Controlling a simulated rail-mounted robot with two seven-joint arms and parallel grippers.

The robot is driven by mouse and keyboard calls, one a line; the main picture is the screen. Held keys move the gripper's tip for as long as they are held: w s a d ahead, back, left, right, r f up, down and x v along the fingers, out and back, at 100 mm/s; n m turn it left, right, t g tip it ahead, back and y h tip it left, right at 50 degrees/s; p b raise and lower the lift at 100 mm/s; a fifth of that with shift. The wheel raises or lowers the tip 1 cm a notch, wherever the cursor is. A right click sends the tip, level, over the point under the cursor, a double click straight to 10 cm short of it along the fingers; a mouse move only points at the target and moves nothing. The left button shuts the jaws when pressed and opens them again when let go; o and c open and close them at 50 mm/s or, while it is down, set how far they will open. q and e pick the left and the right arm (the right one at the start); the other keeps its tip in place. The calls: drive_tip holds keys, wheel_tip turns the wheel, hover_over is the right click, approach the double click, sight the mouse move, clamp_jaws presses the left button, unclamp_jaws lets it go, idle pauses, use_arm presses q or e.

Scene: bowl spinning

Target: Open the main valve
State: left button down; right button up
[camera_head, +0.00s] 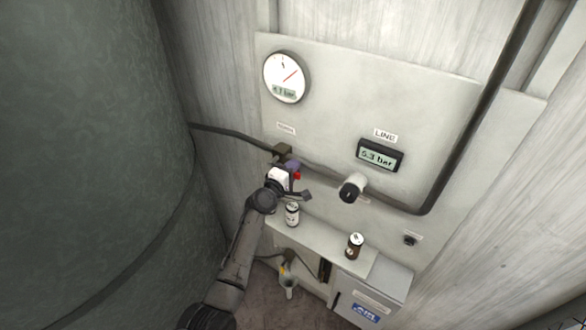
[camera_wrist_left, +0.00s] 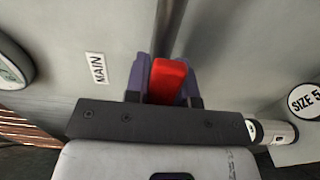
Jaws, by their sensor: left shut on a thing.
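The main valve's red handle (camera_head: 297,176) shows as a small red patch at my left gripper (camera_head: 293,167) in the head view. In the left wrist view the red handle (camera_wrist_left: 168,82) stands between the two purple fingers, which are shut on it. A MAIN label (camera_wrist_left: 97,68) is on the panel to the left of the handle. The valve body is mostly hidden behind my gripper. My right gripper is in neither view.
A round gauge (camera_head: 285,77) hangs upper left on the panel. A LINE display (camera_head: 380,155) reads about 5.3 bar. A black-ended knob (camera_head: 351,189) sticks out right of my gripper. Small canisters (camera_head: 292,214) (camera_head: 355,246) stand on the ledge below. A large tank (camera_head: 85,130) fills the left.

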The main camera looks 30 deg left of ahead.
use_arm(q)
drive_tip(key=shift+r, duration=0.1)
idle(0.3)
drive_tip(key=c, duration=1)
unclamp_jaws()
drive_tip(key=shift+o, duration=0.2)
drive_tip(key=shift+s, duration=0.1)
drive_tip(key=s+a, duration=0.1)
drive_tip(key=s, duration=1.2)
drive_tip(key=shift+s+a, duration=0.25)
drive_tip(key=shift+s, duration=0.05)
